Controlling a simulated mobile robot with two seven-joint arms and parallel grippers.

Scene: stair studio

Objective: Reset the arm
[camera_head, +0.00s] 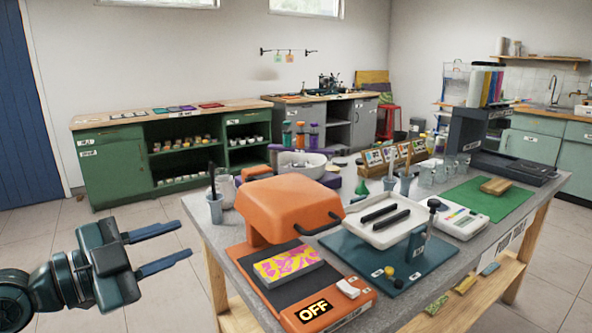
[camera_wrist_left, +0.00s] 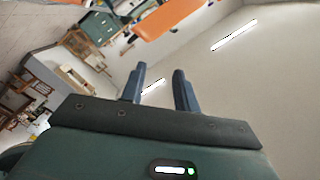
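My left gripper (camera_head: 172,248) is at the lower left of the head view, left of the workbench and apart from it. Its two blue fingers are spread and point right, with nothing between them. In the left wrist view the same gripper (camera_wrist_left: 158,85) shows its fingers apart and empty, with wall and ceiling lights beyond. My right gripper is in neither view.
The grey-topped workbench (camera_head: 213,236) fills the centre right. Near its left edge stands an orange press (camera_head: 285,208) marked OFF, beside a blue device with a white tray (camera_head: 387,222). A green cabinet (camera_head: 112,167) stands behind. Tiled floor (camera_head: 150,220) is free to the left.

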